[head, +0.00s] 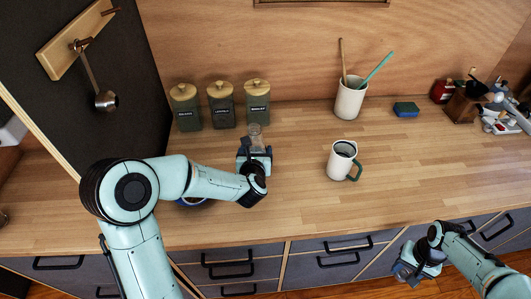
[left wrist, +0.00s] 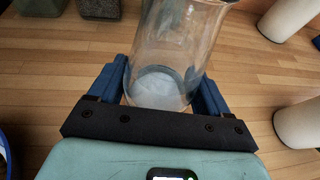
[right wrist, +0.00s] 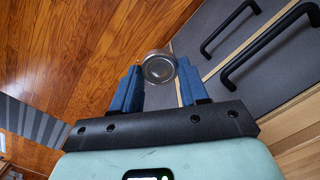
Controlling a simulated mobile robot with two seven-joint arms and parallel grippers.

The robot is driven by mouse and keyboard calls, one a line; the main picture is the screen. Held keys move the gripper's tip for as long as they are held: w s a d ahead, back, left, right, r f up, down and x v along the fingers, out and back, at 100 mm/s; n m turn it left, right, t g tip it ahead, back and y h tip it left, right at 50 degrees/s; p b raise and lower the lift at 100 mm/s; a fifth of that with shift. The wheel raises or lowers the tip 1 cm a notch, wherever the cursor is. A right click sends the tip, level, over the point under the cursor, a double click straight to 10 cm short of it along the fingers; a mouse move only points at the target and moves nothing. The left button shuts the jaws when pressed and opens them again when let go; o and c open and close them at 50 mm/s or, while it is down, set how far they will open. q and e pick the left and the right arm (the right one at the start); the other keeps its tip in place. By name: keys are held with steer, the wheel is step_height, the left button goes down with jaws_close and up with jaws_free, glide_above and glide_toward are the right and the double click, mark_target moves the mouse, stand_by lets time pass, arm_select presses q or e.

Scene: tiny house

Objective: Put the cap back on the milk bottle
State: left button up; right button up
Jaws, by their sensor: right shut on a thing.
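The clear glass milk bottle (head: 256,136) stands on the wooden counter in front of the canisters. In the left wrist view the bottle (left wrist: 168,50) is between my left gripper's blue fingers, with a whitish disc showing at its base. My left gripper (head: 255,151) is around the bottle; whether the fingers press on the glass is unclear. My right gripper (head: 405,270) is in front of the counter, low by the drawers. It is shut on the round, metallic cap (right wrist: 159,68), held at its fingertips in the right wrist view.
A white mug (head: 341,160) with a green handle stands right of the bottle. Several lidded canisters (head: 221,105), a utensil crock (head: 350,98) and a blue sponge (head: 405,109) are at the back. A blue-rimmed bowl (head: 192,203) is partly under my left arm. Drawer handles (head: 345,258) stick out.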

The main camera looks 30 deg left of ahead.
arm_select(q)
steer(key=shift+r, duration=0.1)
steer(key=c, duration=0.5)
steer(key=shift+c, duration=0.2)
steer(key=shift+r, duration=0.2)
